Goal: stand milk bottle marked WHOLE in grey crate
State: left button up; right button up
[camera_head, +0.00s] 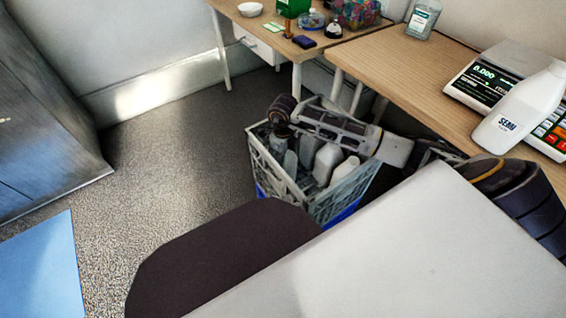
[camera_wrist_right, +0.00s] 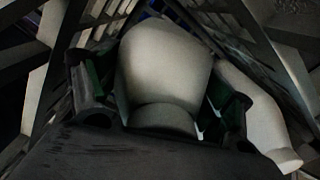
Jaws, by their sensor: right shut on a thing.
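The grey crate (camera_head: 345,185) stands on the floor in the middle of the head view, with a lattice wall and blue near its base. Several white bottles (camera_head: 326,161) are inside it. My right gripper (camera_head: 283,146) reaches down into the crate at its left side. In the right wrist view it is shut on a white bottle (camera_wrist_right: 165,62), between the crate walls. No marking shows on this bottle, so I cannot tell whether it is WHOLE. Whether it touches the crate floor is hidden. My left gripper is not in view.
Another white bottle (camera_wrist_right: 262,112) is close beside the held one. A clear bottle (camera_head: 422,18) stands on the table. The floor left of the crate is clear.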

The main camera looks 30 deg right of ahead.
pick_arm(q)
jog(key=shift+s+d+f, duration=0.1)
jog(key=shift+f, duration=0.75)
pick_arm(e)
jog(key=shift+f, duration=1.05)
pick_arm(q)
jog(key=shift+b, duration=0.3)
pick_arm(e)
jog(key=shift+f, duration=0.15)
jog(key=o, duration=0.9)
pick_arm(q)
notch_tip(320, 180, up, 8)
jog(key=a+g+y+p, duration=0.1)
jog(key=p, duration=0.3)
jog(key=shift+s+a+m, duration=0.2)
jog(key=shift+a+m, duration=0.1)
pick_arm(e)
notch_tip(320, 180, up, 12)
jog(key=shift+r, duration=0.15)
